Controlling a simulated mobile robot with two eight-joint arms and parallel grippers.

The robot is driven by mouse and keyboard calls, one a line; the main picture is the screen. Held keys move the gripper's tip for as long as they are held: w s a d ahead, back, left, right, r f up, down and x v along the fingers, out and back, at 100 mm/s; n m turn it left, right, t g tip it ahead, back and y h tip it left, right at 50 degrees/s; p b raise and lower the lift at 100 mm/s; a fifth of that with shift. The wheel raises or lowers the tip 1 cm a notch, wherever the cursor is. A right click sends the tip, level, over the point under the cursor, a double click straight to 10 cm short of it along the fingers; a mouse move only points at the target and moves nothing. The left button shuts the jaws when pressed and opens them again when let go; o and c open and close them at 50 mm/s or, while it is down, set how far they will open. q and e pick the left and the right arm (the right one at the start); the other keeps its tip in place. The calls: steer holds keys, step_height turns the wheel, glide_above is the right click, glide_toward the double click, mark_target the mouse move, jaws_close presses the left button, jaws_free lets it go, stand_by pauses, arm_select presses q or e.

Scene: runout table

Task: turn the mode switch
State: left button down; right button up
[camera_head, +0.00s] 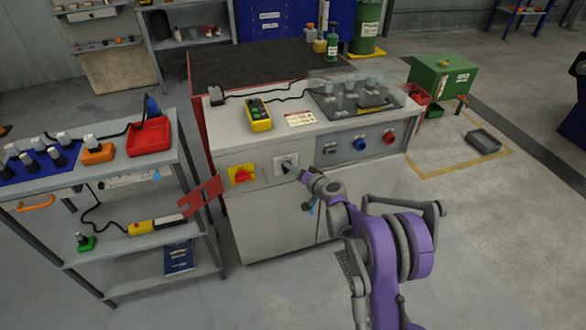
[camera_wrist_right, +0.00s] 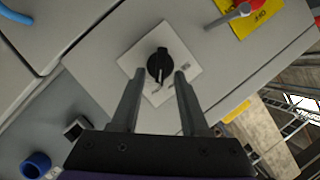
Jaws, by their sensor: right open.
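The mode switch is a black rotary knob (camera_wrist_right: 159,64) on a square white plate (camera_wrist_right: 142,46), set in the pale front panel of the machine cabinet. In the head view its plate (camera_head: 280,160) shows, with the knob partly hidden by my gripper. My right gripper (camera_head: 292,168) points at the switch from the front. In the right wrist view the gripper (camera_wrist_right: 158,76) is open, with one finger on each side of the knob's lower part. I cannot tell whether the fingers reach around it or stop short. My left gripper is not in view.
A red handle on a yellow plate (camera_head: 241,175) is left of the switch. Black, blue (camera_head: 360,145) and red (camera_head: 389,137) controls sit to the right. A red bracket (camera_head: 200,196) sticks out at the cabinet's left. A shelf cart (camera_head: 125,179) stands further left.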

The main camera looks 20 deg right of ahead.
steer(key=v, duration=1)
steer(key=shift+s, duration=0.2)
steer(key=s+a+r+n+g+p, duration=0.2)
steer(key=s+a+r+g+p, duration=0.1)
steer(key=s+a+r, duration=0.4)
steer(key=s+a+r+n+g+p, duration=0.2)
steer(key=s+a+r+p, duration=0.15)
steer(key=s, duration=0.55)
steer(key=s+d+r+g+h+p, duration=0.1)
steer(key=s+h+p, duration=0.1)
steer(key=s, duration=0.8)
steer(key=s+d+r+n+g+h+p, duration=0.1)
steer(key=s+d+r+g+h+p, duration=0.1)
steer(key=s, duration=0.8)
steer(key=shift+d+n+g+h, duration=0.2)
steer(key=shift+n+g+h, duration=0.1)
steer(key=shift+s, duration=0.15)
